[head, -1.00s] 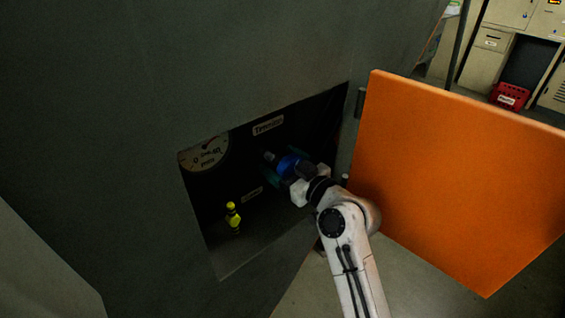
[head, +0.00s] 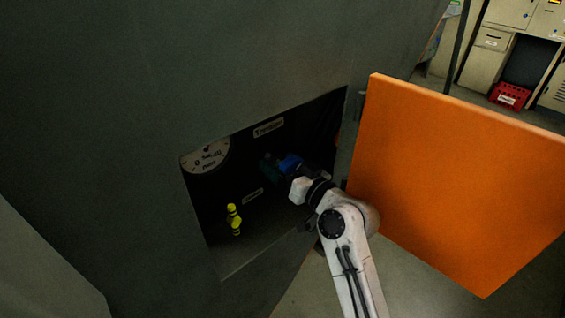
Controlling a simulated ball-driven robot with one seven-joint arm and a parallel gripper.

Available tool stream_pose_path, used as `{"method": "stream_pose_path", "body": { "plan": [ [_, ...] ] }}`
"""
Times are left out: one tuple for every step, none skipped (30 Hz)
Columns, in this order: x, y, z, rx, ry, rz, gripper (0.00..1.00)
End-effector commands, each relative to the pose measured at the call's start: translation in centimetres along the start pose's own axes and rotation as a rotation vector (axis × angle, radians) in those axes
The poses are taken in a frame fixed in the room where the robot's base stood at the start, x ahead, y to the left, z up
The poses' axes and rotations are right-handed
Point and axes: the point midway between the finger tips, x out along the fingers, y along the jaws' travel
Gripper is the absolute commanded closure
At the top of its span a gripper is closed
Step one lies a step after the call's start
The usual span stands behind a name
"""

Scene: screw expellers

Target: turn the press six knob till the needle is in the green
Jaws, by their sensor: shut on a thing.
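The grey press housing (head: 150,90) has an open recess with a round pale gauge (head: 207,155) at its upper left. The gauge is partly cut off by the recess edge, and its needle is too small to read. A blue knob (head: 289,163) sits at the right of the recess under a white label. My gripper (head: 292,172) reaches in from the right and is shut on the blue knob. The fingertips are dark and partly hidden.
The orange door (head: 455,185) is swung open to the right, close beside my arm. A red box (head: 510,95) and pale cabinets (head: 484,62) stand at the back right.

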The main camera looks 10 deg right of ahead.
Motion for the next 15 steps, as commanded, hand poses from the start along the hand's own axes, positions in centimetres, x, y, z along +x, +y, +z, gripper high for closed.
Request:
{"method": "stream_pose_path", "body": {
  "plan": [
    [-0.01,-0.03,-0.1,0.04,-0.001,0.001,0.54],
    [-0.01,-0.04,-0.1,0.063,-0.001,0.001,0.54],
    [-0.01,-0.04,-0.09,0.094,-0.001,0.001,0.54],
    [-0.02,-0.04,-0.09,0.118,-0.001,0.001,0.54],
    [-0.02,-0.05,-0.09,0.138,-0.001,0.001,0.54],
    [-0.01,-0.06,-0.08,0.166,-0.001,0.001,0.54],
    [-0.02,-0.06,-0.07,0.186,-0.001,0.001,0.54],
    [-0.02,-0.06,-0.07,0.203,-0.001,0.001,0.54],
    [-0.02,-0.07,-0.06,0.227,-0.001,0.001,0.54],
    [-0.02,-0.07,-0.06,0.242,-0.001,0.001,0.54],
    [-0.02,-0.07,-0.06,0.257,-0.001,0.001,0.54],
    [-0.03,-0.07,-0.05,0.274,0.0,0.001,0.54],
    [-0.03,-0.06,-0.05,0.286,0.0,0.001,0.54],
    [-0.03,-0.06,-0.04,0.297,0.0,0.001,0.54],
    [-0.03,-0.06,-0.03,0.309,0.0,0.001,0.54]
  ]
}}
